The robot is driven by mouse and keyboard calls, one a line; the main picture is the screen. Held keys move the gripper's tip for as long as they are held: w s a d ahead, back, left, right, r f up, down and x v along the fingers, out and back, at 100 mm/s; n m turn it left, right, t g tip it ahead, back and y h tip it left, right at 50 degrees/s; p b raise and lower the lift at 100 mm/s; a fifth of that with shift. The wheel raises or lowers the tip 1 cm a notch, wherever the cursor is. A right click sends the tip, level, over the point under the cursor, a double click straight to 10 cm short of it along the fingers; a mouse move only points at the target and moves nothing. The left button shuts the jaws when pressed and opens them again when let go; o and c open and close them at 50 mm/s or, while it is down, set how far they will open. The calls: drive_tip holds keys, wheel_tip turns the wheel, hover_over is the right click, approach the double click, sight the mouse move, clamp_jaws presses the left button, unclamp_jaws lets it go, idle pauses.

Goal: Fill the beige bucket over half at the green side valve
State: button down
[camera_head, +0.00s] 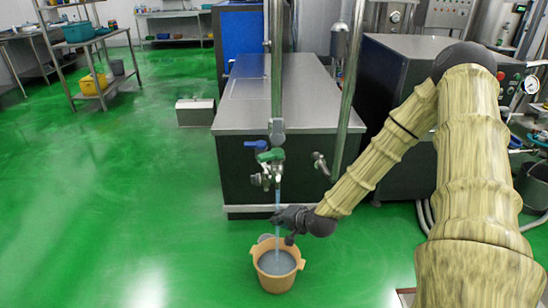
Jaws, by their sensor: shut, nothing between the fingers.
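The beige bucket (278,284) stands upright on the green floor below the valve. Greyish liquid (276,263) lies inside it, its surface showing below the rim; the exact depth is hard to tell. The green side valve (270,156) sits on the pipe in front of the dark cabinet. A thin bluish stream (278,201) falls from its spout down into the bucket. My gripper (284,229) is shut and empty, just above the bucket's far rim and close beside the stream. It partly covers the stream and the bucket's back edge.
A blue valve handle (255,144) is just left of the green one. A steel-topped dark cabinet (285,92) stands behind. A small grey box (195,112) and a rack with a yellow crate (93,83) stand to the left. The floor left of the bucket is clear.

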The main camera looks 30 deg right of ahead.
drive_tip(key=w+d+r+m+t+h+p, duration=0.25)
drive_tip(key=w+d+r+m+t, duration=0.2)
drive_tip(key=d+r, duration=0.65)
approach(270, 159)
drive_tip(key=shift+a+x, duration=0.2)
drive_tip(key=shift+x, duration=2.45)
drive_tip(key=shift+w+d+f+m+g+y, duration=0.1)
drive_tip(key=shift+w+d+m+g+y, duration=0.05)
drive_tip(key=shift+w+m+g+y, duration=0.15)
drive_tip(key=shift+w+d+f+m+g+y, duration=0.1)
drive_tip(key=shift+w+d+m, duration=0.1)
drive_tip(key=shift+w, duration=0.25)
drive_tip(key=shift+r+h, duration=0.15)
drive_tip(key=shift+h, duration=0.1)
